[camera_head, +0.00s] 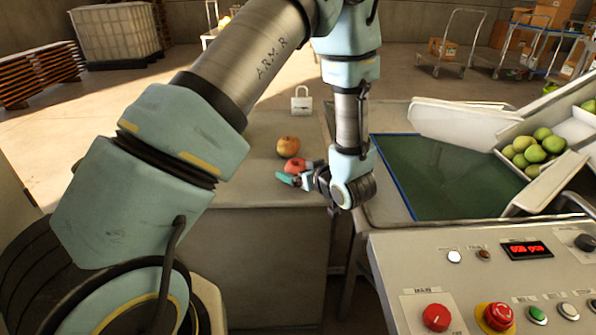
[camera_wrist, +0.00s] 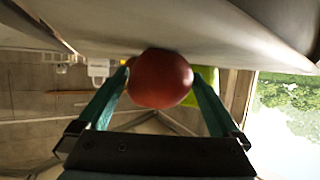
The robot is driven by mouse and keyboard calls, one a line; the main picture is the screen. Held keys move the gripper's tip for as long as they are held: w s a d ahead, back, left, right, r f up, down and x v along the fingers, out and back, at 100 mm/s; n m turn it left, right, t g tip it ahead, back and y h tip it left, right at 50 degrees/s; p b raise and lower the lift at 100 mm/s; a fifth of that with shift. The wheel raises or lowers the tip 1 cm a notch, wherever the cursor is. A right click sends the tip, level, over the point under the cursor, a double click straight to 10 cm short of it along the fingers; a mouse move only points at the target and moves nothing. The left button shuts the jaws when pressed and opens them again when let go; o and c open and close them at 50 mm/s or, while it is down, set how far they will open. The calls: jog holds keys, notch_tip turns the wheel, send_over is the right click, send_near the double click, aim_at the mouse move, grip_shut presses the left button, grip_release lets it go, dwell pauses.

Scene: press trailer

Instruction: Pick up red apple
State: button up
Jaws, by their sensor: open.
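The red apple (camera_head: 294,165) sits on the grey table top, close to its right side in the head view, partly covered by my gripper (camera_head: 290,175). In the wrist view the apple (camera_wrist: 160,80) lies between the two teal fingers, around the level of their tips. The left finger is very close to the apple's side. My gripper is open and low over the table, with no clear grip on the apple. A yellowish-brown apple (camera_head: 288,147) sits just behind the red one in the head view.
A white padlock-shaped object (camera_head: 301,100) stands farther back on the table (camera_head: 250,185). To the right are a green conveyor bed (camera_head: 450,180), a chute with several green fruits (camera_head: 535,146) and a control panel (camera_head: 480,280) with buttons. The table's left part is clear.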

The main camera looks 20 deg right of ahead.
aim_at(298, 162)
jog(key=c, duration=1.3)
jog(key=shift+r, duration=0.1)
notch_tip(298, 162, up, 10)
jog(key=shift+f+b, duration=0.1)
jog(key=shift+b, duration=0.2)
